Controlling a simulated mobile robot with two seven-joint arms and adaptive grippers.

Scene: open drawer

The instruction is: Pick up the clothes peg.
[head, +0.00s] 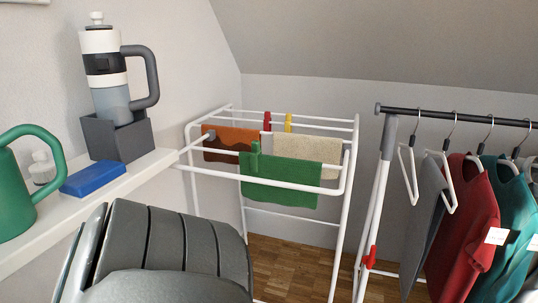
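Three clothes pegs show on the white drying rack (352,150) in the head view. A red peg (267,122) and a yellow peg (288,122) stand upright at the back rails. A green peg (255,150) is at a nearer rail, above the green towel (280,182) and close in colour to it. The lower ends of the red and yellow pegs are hard to make out. Neither of my grippers is in view.
An orange-brown cloth (230,139) and a beige towel (307,149) also hang on the rack. A clothes rail (455,115) with hangers stands at right. The shelf (150,166) at left holds a green can (15,185), blue block (92,178) and grey box (118,140).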

